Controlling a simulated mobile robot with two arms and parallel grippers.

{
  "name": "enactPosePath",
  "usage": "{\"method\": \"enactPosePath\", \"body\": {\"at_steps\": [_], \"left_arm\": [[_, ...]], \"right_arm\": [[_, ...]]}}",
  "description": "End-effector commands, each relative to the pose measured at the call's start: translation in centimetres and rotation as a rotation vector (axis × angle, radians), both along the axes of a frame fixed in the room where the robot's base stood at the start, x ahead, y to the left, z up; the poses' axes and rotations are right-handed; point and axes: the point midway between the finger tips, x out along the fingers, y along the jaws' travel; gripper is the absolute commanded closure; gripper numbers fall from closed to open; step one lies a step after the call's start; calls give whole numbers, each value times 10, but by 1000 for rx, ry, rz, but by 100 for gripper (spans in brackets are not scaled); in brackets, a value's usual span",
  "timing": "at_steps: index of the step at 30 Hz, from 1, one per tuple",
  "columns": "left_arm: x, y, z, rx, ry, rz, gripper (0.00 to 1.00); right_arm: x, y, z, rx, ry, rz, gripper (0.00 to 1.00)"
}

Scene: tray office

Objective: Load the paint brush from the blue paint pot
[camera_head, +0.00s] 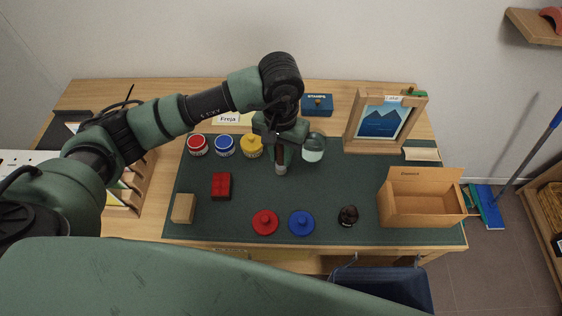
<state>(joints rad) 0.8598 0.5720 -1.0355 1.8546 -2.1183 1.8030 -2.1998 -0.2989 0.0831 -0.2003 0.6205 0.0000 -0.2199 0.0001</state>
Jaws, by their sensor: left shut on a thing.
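The blue paint pot (224,147) stands open at the back left of the dark green mat, between the open red pot (198,146) and the yellow pot (251,147), which appears lidded. The blue lid (301,223) and red lid (265,222) lie near the mat's front edge. My left gripper (281,158) points down right of the yellow pot, shut on a slim brown thing with a pale end, apparently the paint brush (281,169). The gripper hides most of it, and I cannot tell whether its tip carries paint. My right gripper is out of view.
A glass of water (313,148) stands close right of the left gripper. A red brick (221,186), a wooden block (183,208) and a dark brown object (348,216) are on the mat. An open wooden box (420,210) and picture frame (383,122) stand right.

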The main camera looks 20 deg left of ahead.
Motion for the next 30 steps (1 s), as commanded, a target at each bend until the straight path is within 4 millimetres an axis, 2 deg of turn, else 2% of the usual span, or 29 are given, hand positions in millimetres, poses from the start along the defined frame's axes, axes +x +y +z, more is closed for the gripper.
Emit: {"method": "enactPosePath", "body": {"at_steps": [12, 25, 26, 27, 28, 30], "left_arm": [[0, -1, -47, -1, 0, -1, 100], [0, 0, -53, 0, -3, -1, 100], [0, 0, -52, 0, -2, -1, 74], [0, 0, -51, 0, -2, -1, 62], [0, 0, -51, 0, -2, -1, 57], [0, 0, -51, 0, -2, -1, 57]], "right_arm": [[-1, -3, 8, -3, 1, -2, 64], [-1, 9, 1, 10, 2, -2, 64], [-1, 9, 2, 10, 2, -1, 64], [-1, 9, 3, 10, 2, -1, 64], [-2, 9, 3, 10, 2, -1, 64], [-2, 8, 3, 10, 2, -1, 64]]}}
